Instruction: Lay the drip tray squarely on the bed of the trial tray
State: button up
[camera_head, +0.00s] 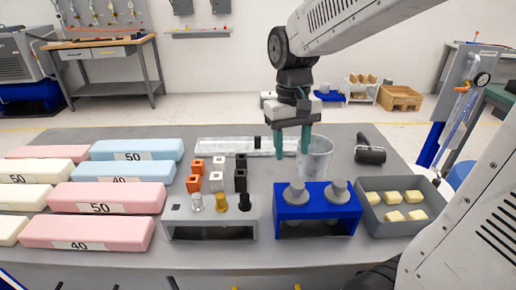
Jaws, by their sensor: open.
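My gripper (292,149) is open, with its two teal fingers pointing down over the back middle of the table. A long, shallow, pale tray (222,145) lies flat along the table's back, partly behind the gripper. I cannot tell whether it is the trial tray or the drip tray, or whether one lies inside the other. A clear cup (318,160) stands just right of the fingers, and the right finger overlaps its left edge. Nothing is plainly held between the fingers. A small black piece (257,142) shows at the pale tray.
Pink, blue and cream foam blocks (108,197) fill the left. A grey stand (210,212), a blue stand (318,208) and a grey bin of yellow cubes (372,212) line the front. Small orange, white and black blocks (217,180) stand centrally. A black cylinder (370,154) lies at right.

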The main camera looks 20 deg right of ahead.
jog(key=m, duration=0.2)
send_over(258, 137)
jog(key=s, duration=0.5)
notch_tip(258, 137, down, 7)
jog(key=shift+m+t, duration=0.4)
jog(key=shift+t, duration=0.1)
jog(key=w, duration=0.2)
jog(key=w+r, duration=0.1)
jog(key=w, duration=0.2)
jog(key=shift+d, duration=0.2)
jog(key=shift+w+r, duration=0.25)
jog(key=shift+r, duration=0.05)
jog(key=shift+m, duration=0.3)
jog(key=f, duration=0.7)
jog(key=shift+s+a+f, duration=0.1)
jog(key=shift+a+f, duration=0.1)
jog(key=shift+f, duration=0.15)
grip_shut()
